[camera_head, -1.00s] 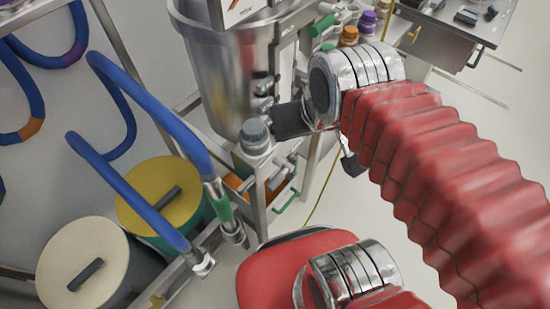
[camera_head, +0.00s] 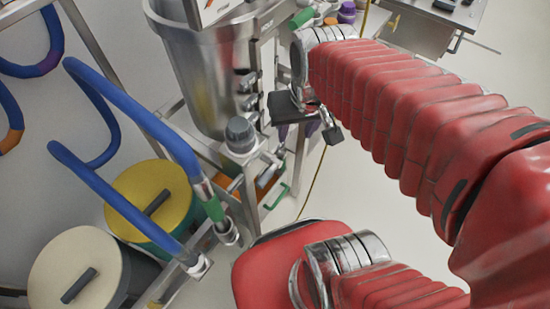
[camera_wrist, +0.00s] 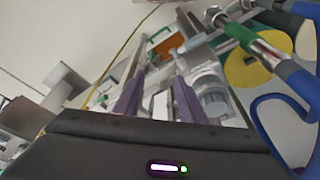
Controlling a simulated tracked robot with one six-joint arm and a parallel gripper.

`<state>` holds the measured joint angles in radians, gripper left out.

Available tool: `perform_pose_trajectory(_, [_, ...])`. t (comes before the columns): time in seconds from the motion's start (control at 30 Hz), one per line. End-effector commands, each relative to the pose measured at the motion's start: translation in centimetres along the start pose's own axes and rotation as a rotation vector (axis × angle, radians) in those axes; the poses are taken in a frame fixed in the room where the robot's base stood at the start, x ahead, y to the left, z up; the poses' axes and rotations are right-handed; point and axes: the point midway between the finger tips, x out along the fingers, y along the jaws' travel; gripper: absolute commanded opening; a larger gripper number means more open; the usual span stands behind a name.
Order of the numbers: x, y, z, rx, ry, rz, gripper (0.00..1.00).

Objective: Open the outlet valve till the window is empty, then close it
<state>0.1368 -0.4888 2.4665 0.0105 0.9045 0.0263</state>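The steel vessel (camera_head: 195,85) stands at the upper middle of the head view. Below it is a grey-capped fitting (camera_head: 240,132) with metal pipework beside it. A green handle (camera_head: 277,196) sits low on the frame; I cannot tell whether it belongs to the outlet valve. The sight window is not clearly visible. My gripper (camera_head: 300,131) is right of the vessel, pointing down, apart from the pipework. In the wrist view its two purple fingers (camera_wrist: 157,90) are apart with nothing held between them. The grey-capped fitting also shows there (camera_wrist: 212,98), just right of the fingers.
Blue hoses (camera_head: 130,115) loop at the left, one ending in a green-banded coupling (camera_head: 213,208). A yellow-lidded drum (camera_head: 150,200) and a cream-lidded drum (camera_head: 75,270) stand at lower left. A steel table (camera_head: 440,25) is at the upper right. Floor is clear at the right.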

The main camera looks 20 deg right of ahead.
Motion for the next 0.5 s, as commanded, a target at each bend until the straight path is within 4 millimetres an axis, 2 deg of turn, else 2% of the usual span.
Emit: perform_pose_trajectory(0.5, [7.7,3.5,-0.5,0.224,-0.279,-0.040,0.38])
